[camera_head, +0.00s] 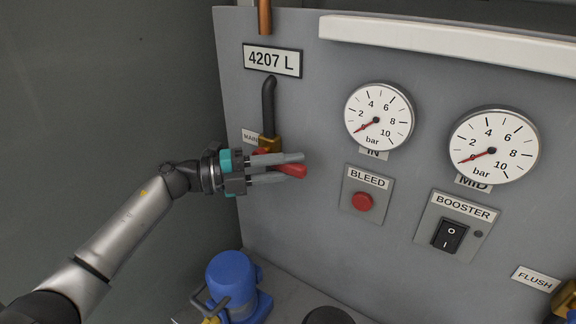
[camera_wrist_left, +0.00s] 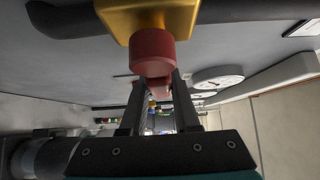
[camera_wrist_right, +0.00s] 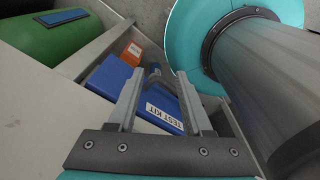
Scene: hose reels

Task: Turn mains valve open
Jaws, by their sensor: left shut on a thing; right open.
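The mains valve has a brass body (camera_head: 268,143) under a dark pipe on the grey panel, beside a partly hidden label. Its red handle (camera_head: 292,170) points to the right. My left gripper (camera_head: 303,167) is shut on the red handle, with its fingers lying along it. In the left wrist view, the red handle hub (camera_wrist_left: 153,52) and the brass body (camera_wrist_left: 150,14) show just beyond the fingers. My right gripper (camera_wrist_right: 160,84) is open, seen only in its own wrist view, above a blue test kit box (camera_wrist_right: 158,98).
On the panel are an IN gauge (camera_head: 379,116), a MID gauge (camera_head: 493,147), a red bleed button (camera_head: 362,201) and a booster switch (camera_head: 450,235). A blue pump (camera_head: 232,282) stands below. A green cylinder (camera_wrist_right: 62,35) and an orange box (camera_wrist_right: 132,53) show near the test kit.

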